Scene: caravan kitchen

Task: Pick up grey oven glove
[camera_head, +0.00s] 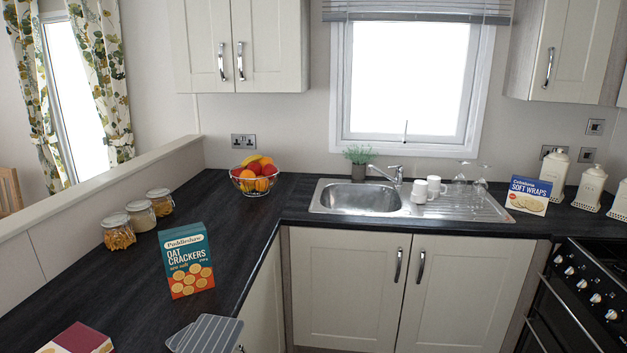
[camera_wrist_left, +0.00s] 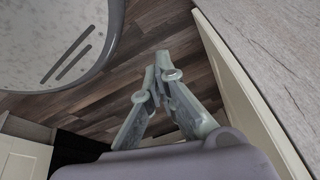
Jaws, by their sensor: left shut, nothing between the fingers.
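The grey oven glove (camera_head: 208,334) appears to be the grey striped item lying on the dark worktop at the bottom of the head view, near the counter's front edge. Its lower part is cut off by the frame. My left gripper (camera_wrist_left: 160,72) shows only in the left wrist view. Its fingers are shut with nothing between them, above the wooden floor and beside a cream cabinet side. The glove is not seen in that view. My right gripper is in neither view.
An orange-and-teal oat crackers box (camera_head: 187,260) stands behind the glove. A dark red box (camera_head: 80,340) is at the bottom left. Glass jars (camera_head: 117,232) and a fruit bowl (camera_head: 254,178) stand further back. The dark worktop (camera_head: 225,240) right of the crackers box is clear.

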